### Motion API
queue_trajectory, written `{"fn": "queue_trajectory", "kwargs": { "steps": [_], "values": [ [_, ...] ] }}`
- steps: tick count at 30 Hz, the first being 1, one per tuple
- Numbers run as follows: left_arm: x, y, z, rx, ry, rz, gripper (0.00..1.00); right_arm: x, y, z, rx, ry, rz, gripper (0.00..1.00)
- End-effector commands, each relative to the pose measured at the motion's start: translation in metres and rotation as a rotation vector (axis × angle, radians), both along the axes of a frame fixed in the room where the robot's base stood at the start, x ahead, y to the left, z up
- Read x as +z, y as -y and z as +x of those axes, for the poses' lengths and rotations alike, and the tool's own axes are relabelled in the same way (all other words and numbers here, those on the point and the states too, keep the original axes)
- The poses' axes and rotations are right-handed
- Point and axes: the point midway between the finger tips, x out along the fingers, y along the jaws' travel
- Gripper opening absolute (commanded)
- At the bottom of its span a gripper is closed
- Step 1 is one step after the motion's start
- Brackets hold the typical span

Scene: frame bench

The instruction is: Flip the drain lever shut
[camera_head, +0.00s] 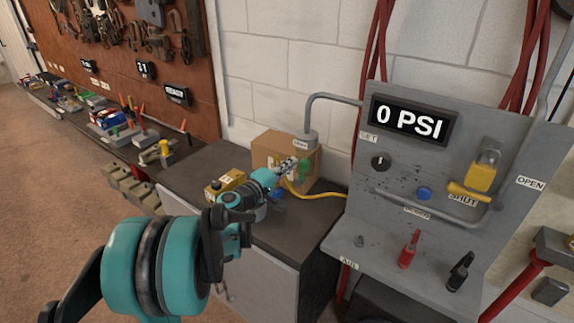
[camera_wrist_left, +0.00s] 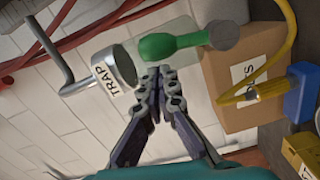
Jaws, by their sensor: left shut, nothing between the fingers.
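A green lever (camera_head: 305,170) sits below the grey trap on the bent pipe, in front of a cardboard box. In the left wrist view the green lever (camera_wrist_left: 172,46) lies roughly sideways, with a grey round end at its right. The grey trap (camera_wrist_left: 118,66), labelled TRAP, is to its left. My left gripper (camera_head: 290,164) is shut and empty, its tips close to the lever. In the left wrist view its fingertips (camera_wrist_left: 158,78) meet just below the lever's thick left end; I cannot tell if they touch it. My right gripper is out of view.
A cardboard box (camera_head: 268,147) stands behind the gripper on the dark bench (camera_head: 195,158). A yellow hose (camera_head: 322,195) runs towards the grey panel (camera_head: 400,162), which reads 0 PSI and has a yellow lever (camera_head: 468,190) near its SHUT label. A yellow box (camera_head: 226,184) is near my arm.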

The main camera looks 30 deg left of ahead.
Motion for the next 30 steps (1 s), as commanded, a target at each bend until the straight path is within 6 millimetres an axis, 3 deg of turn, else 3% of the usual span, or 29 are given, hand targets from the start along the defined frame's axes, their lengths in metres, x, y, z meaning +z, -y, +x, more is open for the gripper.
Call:
{"fn": "queue_trajectory", "kwargs": {
  "steps": [30],
  "values": [
    [0.002,0.017,-0.001,-0.002,0.015,0.193,0.0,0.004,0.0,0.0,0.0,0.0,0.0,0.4]
  ]
}}
